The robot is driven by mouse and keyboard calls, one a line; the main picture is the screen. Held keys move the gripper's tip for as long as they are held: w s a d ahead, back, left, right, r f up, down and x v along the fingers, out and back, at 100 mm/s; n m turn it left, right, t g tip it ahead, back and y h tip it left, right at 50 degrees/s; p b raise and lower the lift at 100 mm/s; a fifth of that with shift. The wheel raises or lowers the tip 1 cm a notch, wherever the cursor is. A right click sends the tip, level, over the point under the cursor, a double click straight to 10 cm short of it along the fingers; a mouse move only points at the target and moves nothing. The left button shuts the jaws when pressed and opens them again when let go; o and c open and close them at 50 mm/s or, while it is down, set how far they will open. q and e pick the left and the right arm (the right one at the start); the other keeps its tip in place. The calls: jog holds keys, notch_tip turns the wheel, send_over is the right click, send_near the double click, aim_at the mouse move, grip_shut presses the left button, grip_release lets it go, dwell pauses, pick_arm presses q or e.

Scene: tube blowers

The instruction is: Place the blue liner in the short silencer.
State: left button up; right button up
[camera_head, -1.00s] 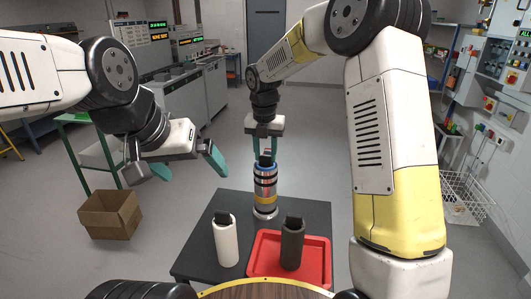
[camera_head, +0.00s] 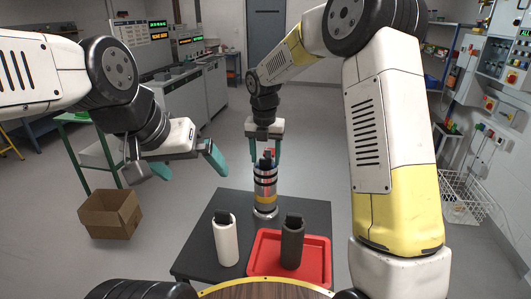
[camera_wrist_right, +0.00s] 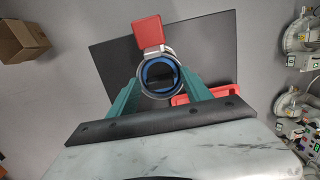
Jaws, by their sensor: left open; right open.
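The silencer (camera_head: 264,199), a metal cylinder with black and yellow bands, stands upright on the dark table. The blue liner (camera_wrist_right: 146,67) shows in the right wrist view as a blue ring inside the silencer's round metal mouth; its lower part is hidden. My right gripper (camera_head: 266,160) points down over the silencer, open, with its green fingers on either side of the mouth. It also shows in the right wrist view (camera_wrist_right: 160,88). My left gripper (camera_head: 178,168) is open and empty in the air, left of the table.
A white cylinder (camera_head: 226,243) stands on the table (camera_head: 200,245) at front left. A dark grey cylinder (camera_head: 292,246) stands in a red tray (camera_head: 319,265) at front right. A red tab (camera_wrist_right: 147,32) sits beside the silencer's mouth. A cardboard box (camera_head: 110,217) is on the floor.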

notch_tip(320, 180, up, 11)
jog(key=s, duration=0.1)
jog(key=s+d+r+m, duration=0.4)
jog(key=s+r+m, duration=0.1)
jog(key=m, duration=0.1)
jog(key=s+d+f+m+t+y, duration=0.1)
jog(key=s+d+m, duration=0.4)
jog(key=s+m, duration=0.6)
jog(key=s+d+f+m+t+y, duration=0.1)
jog(key=s+d+m+t, duration=0.2)
jog(key=s+m, duration=0.8)
jog(key=d+m, duration=0.2)
jog(key=m, duration=0.3)
jog(key=shift+t, duration=0.4)
